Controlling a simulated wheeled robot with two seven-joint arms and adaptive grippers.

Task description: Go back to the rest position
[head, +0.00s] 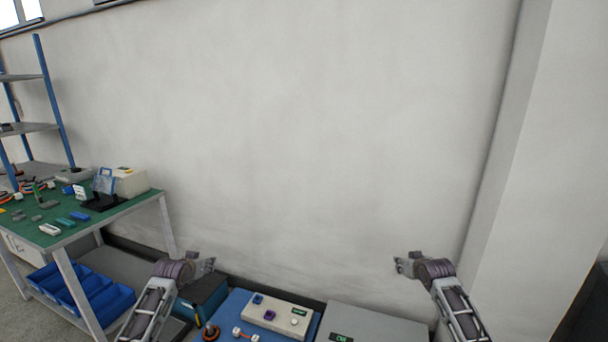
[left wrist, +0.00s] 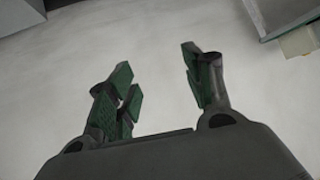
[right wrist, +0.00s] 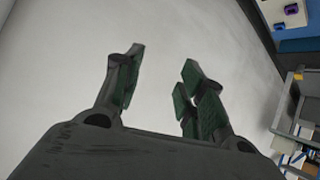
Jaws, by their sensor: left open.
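My left gripper (head: 207,266) is raised in the lower left middle of the head view, in front of the low equipment by the wall. In the left wrist view its fingers (left wrist: 158,85) stand apart with nothing between them. My right gripper (head: 402,265) is raised at the lower right of the head view. In the right wrist view its fingers (right wrist: 160,85) are apart and empty, with pale wall behind them.
A green-topped workbench (head: 130,205) with tools and blue bins (head: 85,290) stands at the left. A blue mat (head: 228,308) with a white control box (head: 275,313) and a grey box (head: 372,325) lie low between the arms. A wall pillar (head: 540,180) rises at the right.

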